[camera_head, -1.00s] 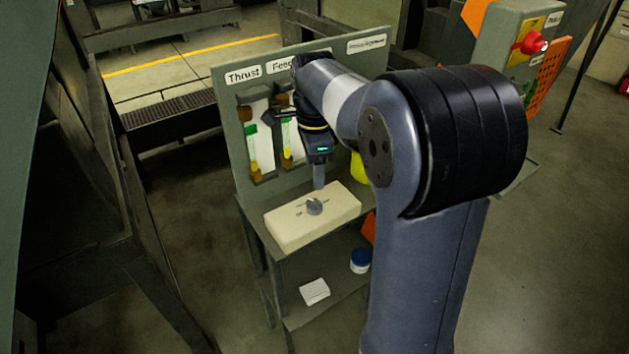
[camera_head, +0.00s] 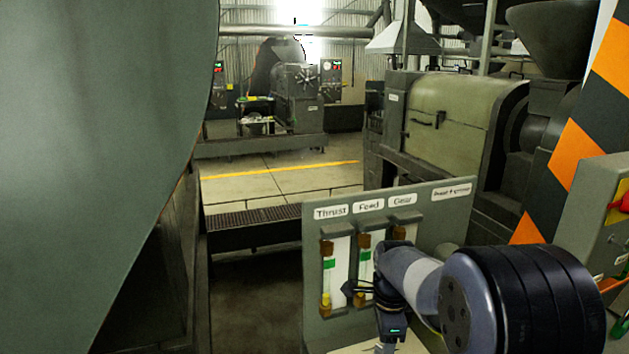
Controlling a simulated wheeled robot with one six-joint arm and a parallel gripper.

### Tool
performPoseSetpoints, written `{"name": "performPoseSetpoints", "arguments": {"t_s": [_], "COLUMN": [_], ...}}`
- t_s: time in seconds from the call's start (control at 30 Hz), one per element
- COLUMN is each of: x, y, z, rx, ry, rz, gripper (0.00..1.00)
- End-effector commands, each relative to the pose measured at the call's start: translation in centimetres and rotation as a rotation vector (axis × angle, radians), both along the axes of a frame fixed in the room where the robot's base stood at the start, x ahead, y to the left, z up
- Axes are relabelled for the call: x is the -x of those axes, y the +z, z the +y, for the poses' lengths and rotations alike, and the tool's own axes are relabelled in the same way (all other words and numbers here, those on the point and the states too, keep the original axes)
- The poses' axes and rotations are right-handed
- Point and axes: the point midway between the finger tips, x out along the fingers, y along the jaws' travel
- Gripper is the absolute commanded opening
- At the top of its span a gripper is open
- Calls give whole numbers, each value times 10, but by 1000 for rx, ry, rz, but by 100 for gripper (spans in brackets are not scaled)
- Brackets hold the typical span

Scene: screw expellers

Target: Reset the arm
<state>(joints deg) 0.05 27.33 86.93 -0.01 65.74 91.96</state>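My arm reaches in from the lower right of the head view. The panel (camera_head: 318,236) carries labels reading Thrust, Feed and Gear, with sight gauges below. The Thrust gauge (camera_head: 328,278) is clear; my arm partly covers the others.
A large grey-green surface (camera_head: 100,150) fills the left side. A control box (camera_head: 600,215) with a red button stands at the right, close to my arm. A striped orange and black guard (camera_head: 580,140) and a big machine (camera_head: 455,115) stand behind. Open floor (camera_head: 280,180) lies beyond the panel.

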Motion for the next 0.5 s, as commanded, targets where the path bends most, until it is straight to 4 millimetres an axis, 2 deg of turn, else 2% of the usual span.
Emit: {"name": "performPoseSetpoints", "arguments": {"t_s": [0.1,0.2,0.5], "x": [1,1,0], "y": [-18,-26,-24], "z": [0,0,0], "rx": [0,0,0], "ry": [0,3,44], "rz": [4,1,0], "gripper": [57,57,57]}}
